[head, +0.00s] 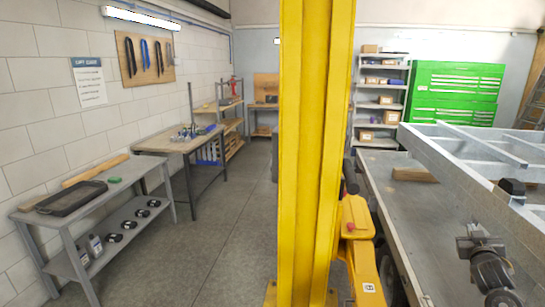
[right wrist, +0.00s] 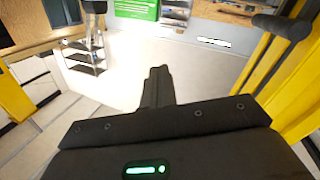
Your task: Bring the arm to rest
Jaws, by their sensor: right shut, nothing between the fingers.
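My right gripper (head: 480,243) is at the lower right of the head view, dark grey, above or beside the grey metal trailer frame (head: 462,165). In the right wrist view its fingers (right wrist: 157,88) are together and empty, with pale floor behind them. Whether the gripper touches the frame cannot be told. My left gripper is in neither view.
A yellow post (head: 315,150) stands upright mid-view and hides part of the room. A grey flat surface (head: 385,185) lies beneath the frame, with a wooden block (head: 412,174) on it. A grey bench (head: 140,180) stands left. The floor (head: 215,215) between is clear.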

